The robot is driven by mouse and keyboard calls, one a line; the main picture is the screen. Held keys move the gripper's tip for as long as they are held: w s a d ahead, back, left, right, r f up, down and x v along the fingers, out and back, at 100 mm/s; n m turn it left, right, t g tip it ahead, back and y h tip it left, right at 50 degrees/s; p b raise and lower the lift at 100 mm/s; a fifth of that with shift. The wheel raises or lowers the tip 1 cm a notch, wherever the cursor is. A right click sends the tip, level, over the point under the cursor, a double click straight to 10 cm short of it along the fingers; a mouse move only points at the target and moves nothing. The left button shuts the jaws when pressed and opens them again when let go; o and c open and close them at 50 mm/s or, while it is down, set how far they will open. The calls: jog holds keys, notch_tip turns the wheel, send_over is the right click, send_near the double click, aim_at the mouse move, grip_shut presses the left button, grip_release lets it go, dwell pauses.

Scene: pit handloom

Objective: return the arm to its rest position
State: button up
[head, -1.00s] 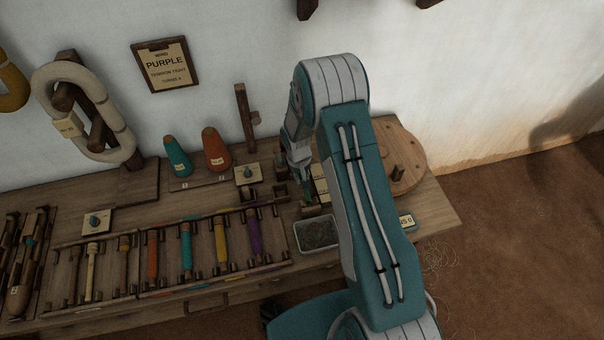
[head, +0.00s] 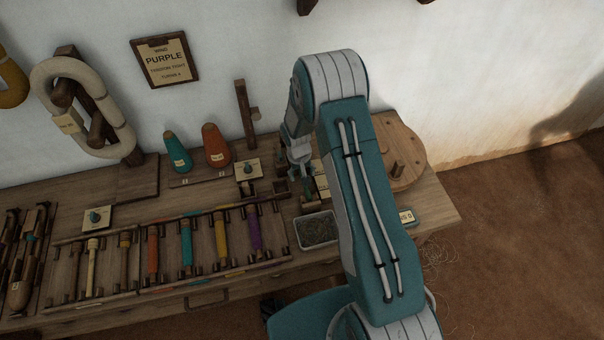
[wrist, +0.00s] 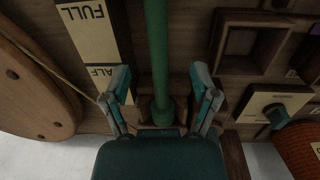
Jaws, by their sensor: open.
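My gripper (head: 300,166) hangs over the back right part of the bench, with my arm reaching up and over toward the wall. In the wrist view its two fingers (wrist: 160,84) are spread, with one on each side of a green rod (wrist: 157,45). No contact between the fingers and the rod shows, though the depth between them is hard to judge. The rod's lower end is near a small wooden block in the wrist view. My arm hides part of the bench in the head view.
A tray (head: 318,231) stands just in front of the gripper. A wooden disc (head: 403,150) lies to the right. A rack of coloured bobbins (head: 221,238), an orange cone (head: 215,146) and a teal cone (head: 177,152) are left. A sign reading PURPLE (head: 165,62) hangs on the wall.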

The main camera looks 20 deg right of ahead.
dwell(0.3)
jog(key=shift+r, duration=4)
jog(key=shift+r, duration=0.35)
jog(key=s+r+t, duration=0.1)
jog(key=s+r, duration=0.3)
jog(key=r, duration=0.7)
jog(key=s+r+t, duration=0.2)
jog(key=s+r, duration=0.3)
jog(key=r, duration=0.6)
jog(key=s+r+t, duration=0.1)
jog(key=s+r, duration=0.3)
jog(key=s, duration=0.5)
jog(key=s+r+t, duration=0.2)
jog(key=s+r, duration=0.3)
jog(key=s, duration=0.4)
jog(key=shift+s+r+y, duration=0.3)
jog(key=shift+s+y, duration=0.05)
jog(key=shift+y, duration=0.05)
